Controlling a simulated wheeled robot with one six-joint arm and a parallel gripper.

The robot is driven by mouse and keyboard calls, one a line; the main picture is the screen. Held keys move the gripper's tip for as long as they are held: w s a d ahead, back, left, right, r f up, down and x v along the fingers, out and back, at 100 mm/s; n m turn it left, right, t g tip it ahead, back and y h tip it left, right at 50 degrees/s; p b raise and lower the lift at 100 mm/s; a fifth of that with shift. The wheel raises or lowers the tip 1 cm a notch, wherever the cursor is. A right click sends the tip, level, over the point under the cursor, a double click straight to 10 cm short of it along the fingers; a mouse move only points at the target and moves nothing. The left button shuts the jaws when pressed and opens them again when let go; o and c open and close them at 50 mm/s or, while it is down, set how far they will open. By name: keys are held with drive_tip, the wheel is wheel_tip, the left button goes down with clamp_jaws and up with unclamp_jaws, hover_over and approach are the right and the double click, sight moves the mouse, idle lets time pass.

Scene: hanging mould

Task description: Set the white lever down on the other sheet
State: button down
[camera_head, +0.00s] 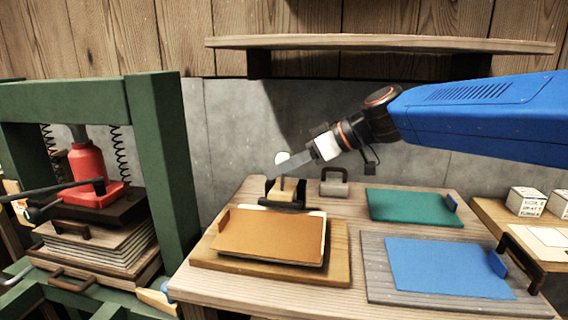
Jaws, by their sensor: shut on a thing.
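My gripper (291,163) points down and left over the back of the table, with its grey fingers shut at the white lever. The white lever's round knob (282,157) shows just behind the fingers; most of its body is hidden. Below it is a small wooden block in a black bracket, at the back edge of the brown sheet; I cannot tell whether the lever touches it. The brown sheet (268,236) lies on a wooden board at front left. A blue sheet (445,268) lies on a grey board at front right. A green sheet (408,206) lies behind the blue one.
A green press frame (162,160) with a red jack (88,170) stands at left. A grey metal block with a handle (334,184) sits behind the sheets. A wooden shelf (380,43) hangs above. Small white boxes (526,201) stand at far right.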

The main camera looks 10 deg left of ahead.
drive_tip(key=shift+s+f+n+t, duration=0.25)
drive_tip(key=shift+s+n+t, duration=0.15)
drive_tip(key=shift+s+t, duration=0.15)
drive_tip(key=c, duration=1.5)
unclamp_jaws()
drive_tip(key=shift+c, duration=0.2)
drive_tip(key=v, duration=1.7)
drive_tip(key=shift+d, duration=0.25)
drive_tip(key=shift+s+f, duration=0.1)
